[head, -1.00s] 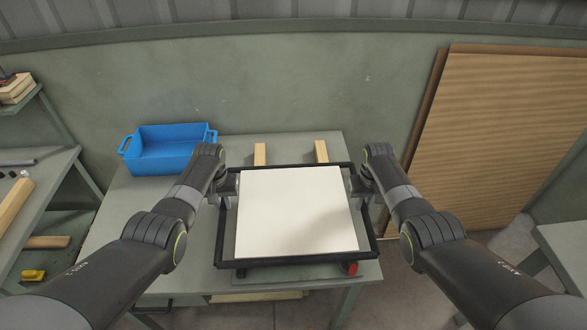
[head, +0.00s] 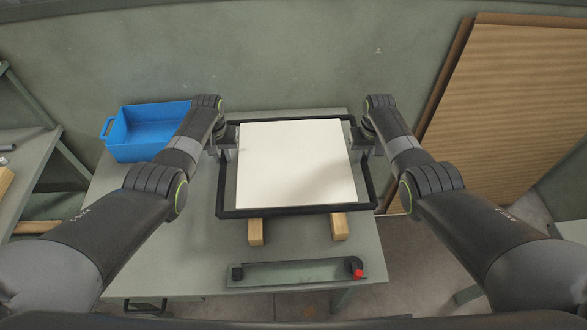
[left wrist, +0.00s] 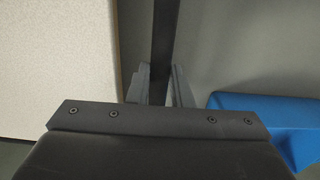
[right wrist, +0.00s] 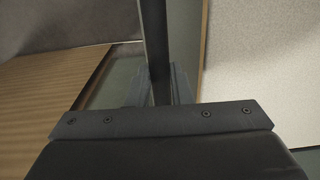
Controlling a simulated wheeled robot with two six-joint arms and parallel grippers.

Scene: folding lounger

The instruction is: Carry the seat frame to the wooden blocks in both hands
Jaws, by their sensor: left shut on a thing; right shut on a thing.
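The seat frame is a black rectangular frame (head: 290,212) around a pale cream panel (head: 295,165). In the head view it lies over the two wooden blocks, the left block (head: 256,232) and the right block (head: 339,227), whose near ends stick out below its near bar. I cannot tell whether it touches them. My left gripper (head: 222,150) is shut on the frame's left bar, which shows between the fingers in the left wrist view (left wrist: 164,50). My right gripper (head: 366,147) is shut on the right bar, also seen in the right wrist view (right wrist: 155,50).
A blue bin (head: 148,135) stands at the table's back left, left of my left forearm. A green tray-like fixture (head: 297,274) with black and red end pieces is at the table's (head: 200,245) near edge. Brown corrugated panels (head: 500,120) lean on the wall at right.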

